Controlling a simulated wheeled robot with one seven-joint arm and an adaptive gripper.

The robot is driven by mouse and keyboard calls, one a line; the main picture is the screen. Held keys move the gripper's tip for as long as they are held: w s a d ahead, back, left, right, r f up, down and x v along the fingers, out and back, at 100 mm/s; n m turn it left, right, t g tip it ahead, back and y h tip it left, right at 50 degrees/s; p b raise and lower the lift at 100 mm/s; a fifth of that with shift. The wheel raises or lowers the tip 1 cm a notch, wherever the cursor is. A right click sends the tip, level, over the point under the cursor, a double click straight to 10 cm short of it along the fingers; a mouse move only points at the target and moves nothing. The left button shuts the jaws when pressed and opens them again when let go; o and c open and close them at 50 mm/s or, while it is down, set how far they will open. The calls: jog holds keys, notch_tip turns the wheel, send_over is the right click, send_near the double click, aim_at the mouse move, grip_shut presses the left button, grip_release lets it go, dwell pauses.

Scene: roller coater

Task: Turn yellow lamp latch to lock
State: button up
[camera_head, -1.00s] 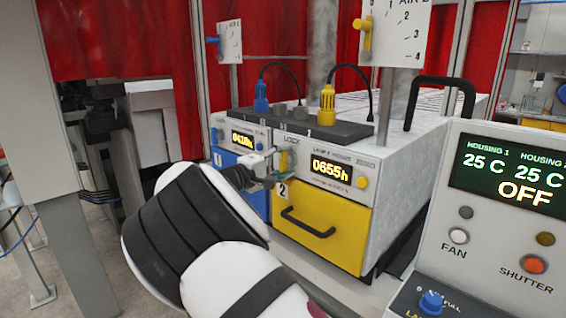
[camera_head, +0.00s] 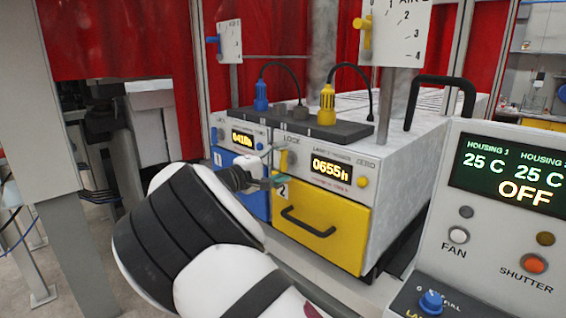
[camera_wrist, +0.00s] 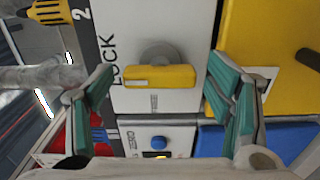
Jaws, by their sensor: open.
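The yellow lamp latch (camera_wrist: 160,77) is a yellow bar on a grey round hub, on the white panel beside the word LOCK. In the wrist view it lies level across the picture, between my spread fingers. My gripper (camera_wrist: 163,98) is open, with one green-padded finger on each side of the latch and a gap to each; I cannot tell the depth between fingertips and panel.
The yellow housing's display (camera_head: 332,168) reads 0655h, with a yellow button (camera_head: 362,181) beside it. A black drawer handle (camera_head: 307,224) sticks out below. The blue housing (camera_head: 240,183) stands directly left. A control box (camera_head: 500,215) stands at the right front.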

jog(key=v, duration=1.1)
